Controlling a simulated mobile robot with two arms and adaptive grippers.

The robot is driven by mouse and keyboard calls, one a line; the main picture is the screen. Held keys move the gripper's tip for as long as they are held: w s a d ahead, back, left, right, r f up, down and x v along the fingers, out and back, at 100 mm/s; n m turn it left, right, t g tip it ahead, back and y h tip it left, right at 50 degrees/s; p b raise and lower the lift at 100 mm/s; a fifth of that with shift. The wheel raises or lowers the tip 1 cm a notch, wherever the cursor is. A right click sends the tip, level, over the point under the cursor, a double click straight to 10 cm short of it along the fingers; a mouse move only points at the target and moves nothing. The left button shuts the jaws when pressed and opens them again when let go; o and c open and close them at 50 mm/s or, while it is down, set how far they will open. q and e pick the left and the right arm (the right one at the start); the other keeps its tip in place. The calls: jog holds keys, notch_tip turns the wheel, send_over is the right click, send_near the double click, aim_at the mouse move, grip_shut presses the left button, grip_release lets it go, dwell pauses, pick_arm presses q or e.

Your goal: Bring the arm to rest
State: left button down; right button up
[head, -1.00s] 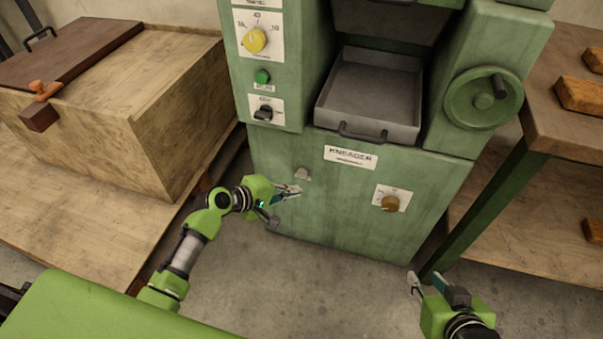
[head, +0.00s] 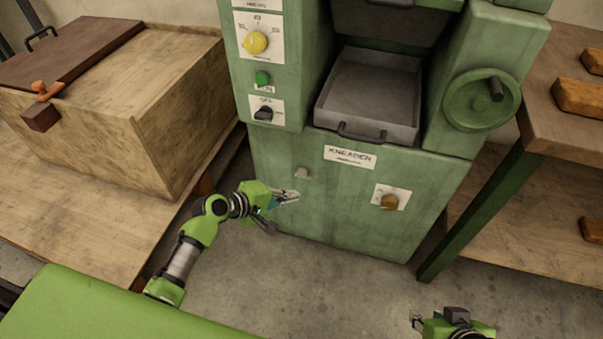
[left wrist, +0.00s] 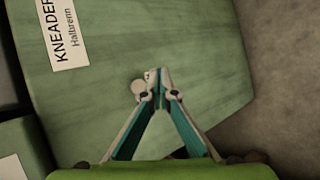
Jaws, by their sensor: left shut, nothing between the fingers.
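My right gripper (head: 426,318) is at the bottom edge of the head view, fingers apart and empty, partly cut off.
A wooden chest (head: 165,110) stands left of the kneader. A workbench (head: 545,125) with wooden blocks stands on the right. The kneader has a metal tray (head: 370,95), a handwheel (head: 482,98) and a brown knob (head: 390,202). The floor (head: 330,290) in front is clear.

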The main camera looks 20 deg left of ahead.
dwell(0.5)
